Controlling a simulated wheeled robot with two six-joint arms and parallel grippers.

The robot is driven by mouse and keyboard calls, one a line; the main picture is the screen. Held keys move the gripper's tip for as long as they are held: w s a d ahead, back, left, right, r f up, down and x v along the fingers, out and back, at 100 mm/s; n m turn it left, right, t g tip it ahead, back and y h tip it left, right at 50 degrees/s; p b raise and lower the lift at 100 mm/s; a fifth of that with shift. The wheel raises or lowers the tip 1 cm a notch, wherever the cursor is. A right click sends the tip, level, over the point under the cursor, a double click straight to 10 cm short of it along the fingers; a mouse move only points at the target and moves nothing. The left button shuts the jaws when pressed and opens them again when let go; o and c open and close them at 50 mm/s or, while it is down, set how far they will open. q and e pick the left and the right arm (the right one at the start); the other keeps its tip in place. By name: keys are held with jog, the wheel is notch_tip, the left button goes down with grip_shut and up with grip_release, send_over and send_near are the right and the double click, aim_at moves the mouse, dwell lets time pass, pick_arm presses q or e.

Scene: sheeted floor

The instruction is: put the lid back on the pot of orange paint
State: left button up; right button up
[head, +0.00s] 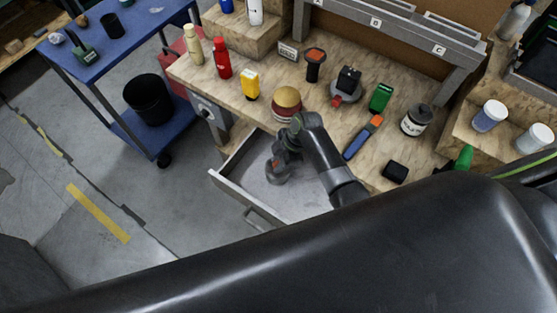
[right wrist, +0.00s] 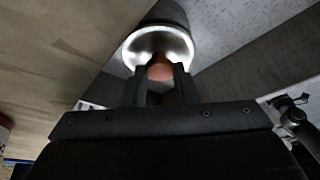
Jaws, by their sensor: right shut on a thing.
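My right gripper (head: 277,164) reaches down into the open drawer below the bench top. In the right wrist view its fingers (right wrist: 166,85) are shut on an orange-brown knob (right wrist: 160,67). Behind the knob is a bright-rimmed round piece (right wrist: 133,50), which looks like a lid; a dark round shape lies beyond it. A rounded pot with a tan top and red and cream bands (head: 286,104) stands on the bench just behind my right arm, partly covered by it. I cannot tell surely whether it is the pot of orange paint. My left gripper does not show.
The drawer (head: 232,186) is pulled out, its floor mostly clear. The bench (head: 212,85) holds red and yellow bottles, a blue-orange tool (head: 362,137), a jar (head: 416,121) and other items. A blue cart (head: 120,50) and black bin (head: 149,98) stand at left.

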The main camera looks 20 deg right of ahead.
jog(key=shift+s+f, duration=0.1)
jog(key=o, duration=1.5)
jog(key=shift+s+f, duration=0.1)
jog(key=shift+w+r+p, duration=0.2)
jog(key=shift+r+p, duration=3.5)
jog(key=shift+p, duration=0.05)
jog(key=shift+c, duration=0.2)
grip_shut()
jog(key=shift+f, duration=0.25)
